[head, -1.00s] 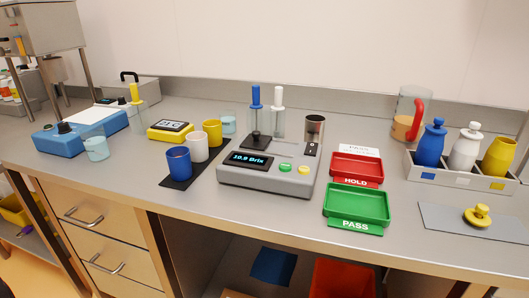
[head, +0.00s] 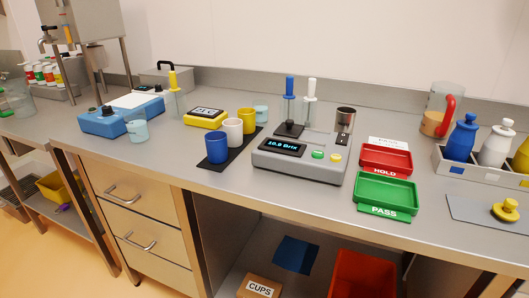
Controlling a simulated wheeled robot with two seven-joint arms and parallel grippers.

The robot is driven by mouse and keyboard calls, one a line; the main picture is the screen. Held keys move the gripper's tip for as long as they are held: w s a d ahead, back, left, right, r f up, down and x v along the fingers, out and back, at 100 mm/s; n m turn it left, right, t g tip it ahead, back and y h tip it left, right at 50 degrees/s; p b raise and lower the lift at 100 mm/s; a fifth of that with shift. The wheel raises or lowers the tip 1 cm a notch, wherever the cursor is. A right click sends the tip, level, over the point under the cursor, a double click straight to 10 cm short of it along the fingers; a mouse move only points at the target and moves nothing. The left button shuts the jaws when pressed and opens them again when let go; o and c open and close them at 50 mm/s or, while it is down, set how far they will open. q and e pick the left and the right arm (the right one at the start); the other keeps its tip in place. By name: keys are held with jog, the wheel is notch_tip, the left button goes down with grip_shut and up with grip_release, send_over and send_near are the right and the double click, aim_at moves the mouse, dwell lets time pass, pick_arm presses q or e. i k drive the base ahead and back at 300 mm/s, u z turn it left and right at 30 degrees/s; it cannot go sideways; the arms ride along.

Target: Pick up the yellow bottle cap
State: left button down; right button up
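The yellow bottle cap (head: 505,210) lies on a grey mat (head: 468,208) at the right end of the counter, in the head view. It has a wide round base and a knob on top. The yellow bottle (head: 522,158) stands in a grey rack behind it, cut by the right picture edge. Neither of my grippers shows in the head view.
The grey rack (head: 470,178) also holds a blue bottle (head: 461,140) and a white bottle (head: 495,146). A green PASS tray (head: 387,210) and a red HOLD tray (head: 386,173) stand left of the mat. The Brix meter (head: 300,172) is further left. Bare counter lies before the mat.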

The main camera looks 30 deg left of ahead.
aim_at(506, 212)
jog(key=u, duration=1.25)
jog(key=i, duration=0.25)
jog(key=z, duration=2.15)
